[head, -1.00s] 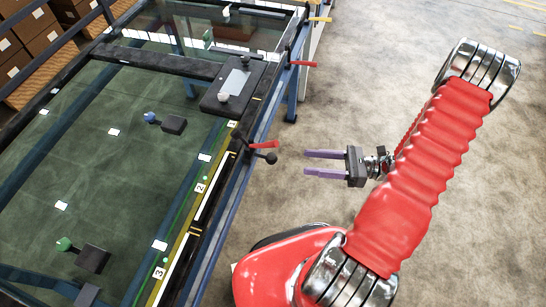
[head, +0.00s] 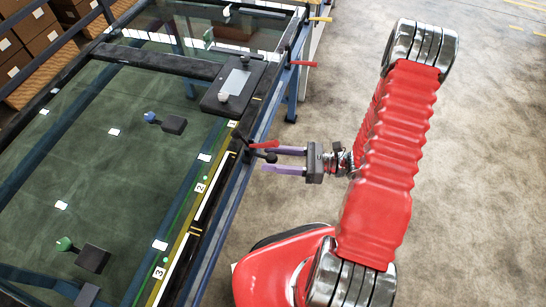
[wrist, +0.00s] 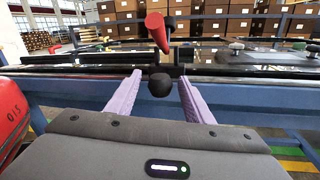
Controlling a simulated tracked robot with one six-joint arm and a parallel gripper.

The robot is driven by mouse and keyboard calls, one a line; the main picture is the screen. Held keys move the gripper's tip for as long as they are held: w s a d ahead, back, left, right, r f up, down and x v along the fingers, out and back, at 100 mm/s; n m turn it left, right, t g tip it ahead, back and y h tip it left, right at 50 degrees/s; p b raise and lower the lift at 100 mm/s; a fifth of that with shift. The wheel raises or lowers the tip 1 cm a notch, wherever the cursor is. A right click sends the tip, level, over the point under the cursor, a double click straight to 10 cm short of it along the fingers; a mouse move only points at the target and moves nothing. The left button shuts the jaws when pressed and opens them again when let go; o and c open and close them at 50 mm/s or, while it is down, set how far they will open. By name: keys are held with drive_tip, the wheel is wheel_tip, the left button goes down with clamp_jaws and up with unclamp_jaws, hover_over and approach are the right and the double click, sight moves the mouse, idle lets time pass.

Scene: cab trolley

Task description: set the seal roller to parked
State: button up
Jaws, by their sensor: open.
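No label in view names the seal roller. A black ball knob (head: 271,157) on a short stem stands out from the near rail of the frame, beside a red handle (head: 265,145). My gripper (head: 270,160) is open, its purple fingers pointing left at the rail. In the wrist view the ball knob (wrist: 159,85) shows between the two fingertips (wrist: 160,78), with a gap on each side. The red handle (wrist: 157,31) stands above it, tilted. No grip on either shows.
A second red handle (head: 304,64) sits farther along the rail. A black box with a grey screen (head: 237,82) is on the frame. Blocks with a blue knob (head: 151,117) and a green knob (head: 64,244) sit over the glass. The floor to the right is clear.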

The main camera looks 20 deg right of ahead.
drive_tip(key=shift+w+a, duration=0.2)
drive_tip(key=shift+a, duration=0.2)
clamp_jaws()
idle(0.4)
